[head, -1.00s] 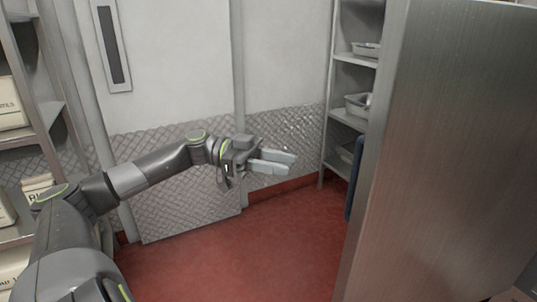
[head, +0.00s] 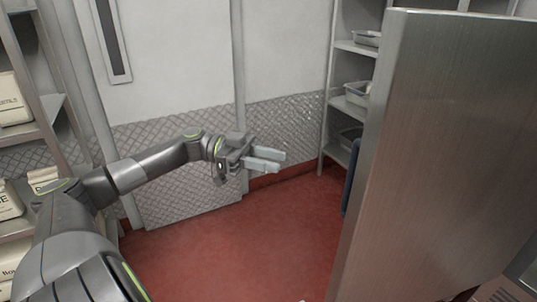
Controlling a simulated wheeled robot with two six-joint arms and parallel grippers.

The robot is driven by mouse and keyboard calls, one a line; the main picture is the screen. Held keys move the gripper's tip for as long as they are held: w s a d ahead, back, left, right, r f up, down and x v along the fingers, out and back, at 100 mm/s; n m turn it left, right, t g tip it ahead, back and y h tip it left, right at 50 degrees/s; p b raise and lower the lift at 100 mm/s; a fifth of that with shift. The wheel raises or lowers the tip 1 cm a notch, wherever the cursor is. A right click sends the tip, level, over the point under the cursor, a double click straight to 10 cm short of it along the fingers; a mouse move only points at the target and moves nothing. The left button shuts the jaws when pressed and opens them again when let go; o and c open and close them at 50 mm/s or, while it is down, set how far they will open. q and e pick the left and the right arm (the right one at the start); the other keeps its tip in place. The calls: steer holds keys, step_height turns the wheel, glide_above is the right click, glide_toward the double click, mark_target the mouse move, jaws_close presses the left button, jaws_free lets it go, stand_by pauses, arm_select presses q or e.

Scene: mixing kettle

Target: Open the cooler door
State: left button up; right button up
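A white door (head: 180,57) with a diamond-plate lower part (head: 190,200) stands ahead at the left and looks closed. A long upright metal handle plate with a dark recess (head: 113,40) is on its upper left; its top is cut off by the frame. My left gripper (head: 270,160) is in front of the door's right edge, below the handle plate and to its right. Its two pale fingers point right, with a small gap between them and nothing held. It does not touch the handle plate. My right gripper is not in view.
A tall brushed-metal panel (head: 440,150) fills the right side, with a blue item (head: 350,178) at its left edge. Shelves with metal pans (head: 357,92) stand behind. A shelf with boxes (head: 12,100) is at the left. The red floor (head: 235,250) between is clear.

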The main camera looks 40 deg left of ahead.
arm_select(q)
steer(key=shift+a, duration=0.1)
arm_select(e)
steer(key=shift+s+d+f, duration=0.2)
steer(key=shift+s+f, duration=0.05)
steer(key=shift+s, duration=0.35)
arm_select(q)
steer(key=shift+s, duration=0.1)
steer(key=shift+f, duration=0.1)
